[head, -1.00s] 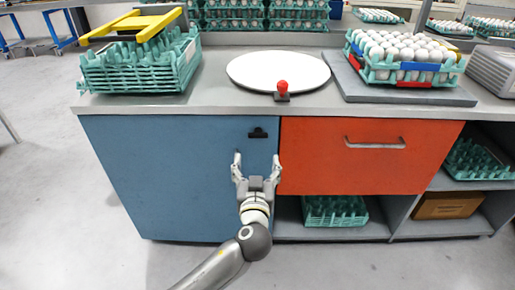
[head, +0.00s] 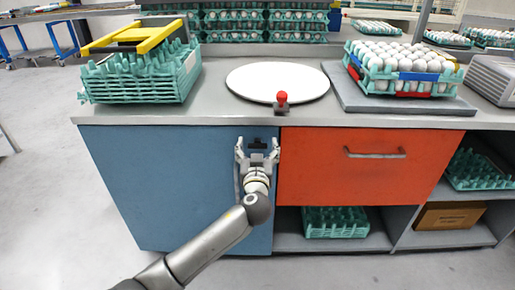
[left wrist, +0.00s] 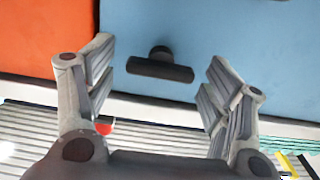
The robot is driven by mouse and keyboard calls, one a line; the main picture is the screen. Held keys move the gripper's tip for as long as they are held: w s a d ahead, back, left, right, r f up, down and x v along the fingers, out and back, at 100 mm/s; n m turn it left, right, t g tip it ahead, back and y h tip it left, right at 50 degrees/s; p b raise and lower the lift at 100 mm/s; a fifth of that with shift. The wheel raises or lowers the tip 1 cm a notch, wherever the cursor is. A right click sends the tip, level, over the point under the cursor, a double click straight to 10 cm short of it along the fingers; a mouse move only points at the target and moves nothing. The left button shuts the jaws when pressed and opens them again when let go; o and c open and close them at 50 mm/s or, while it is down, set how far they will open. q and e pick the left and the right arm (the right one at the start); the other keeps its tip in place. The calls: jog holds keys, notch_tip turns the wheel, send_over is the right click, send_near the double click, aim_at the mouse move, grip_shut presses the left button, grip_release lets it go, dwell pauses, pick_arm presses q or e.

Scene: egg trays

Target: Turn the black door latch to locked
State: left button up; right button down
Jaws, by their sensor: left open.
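The black door latch (left wrist: 160,66) sits on the blue door (left wrist: 225,32), and its bar lies roughly crosswise in the left wrist view. In the head view the latch (head: 257,143) is near the top right of the blue door (head: 165,190), partly hidden by my gripper. My left gripper (head: 257,147) is open in front of the latch. In the left wrist view its fingers (left wrist: 158,75) stand apart on both sides of the latch, with gaps to it. My right gripper is not in view.
A red drawer (head: 350,180) with a metal handle (head: 375,154) is right of the door. On the counter (head: 215,105) above are a white disc (head: 277,80), a red knob (head: 282,98), teal egg trays (head: 140,80) and a tray of eggs (head: 400,85). Open shelves are at lower right.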

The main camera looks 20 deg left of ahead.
pick_arm(q)
jog(key=c, duration=1)
jog(key=shift+c, duration=0.2)
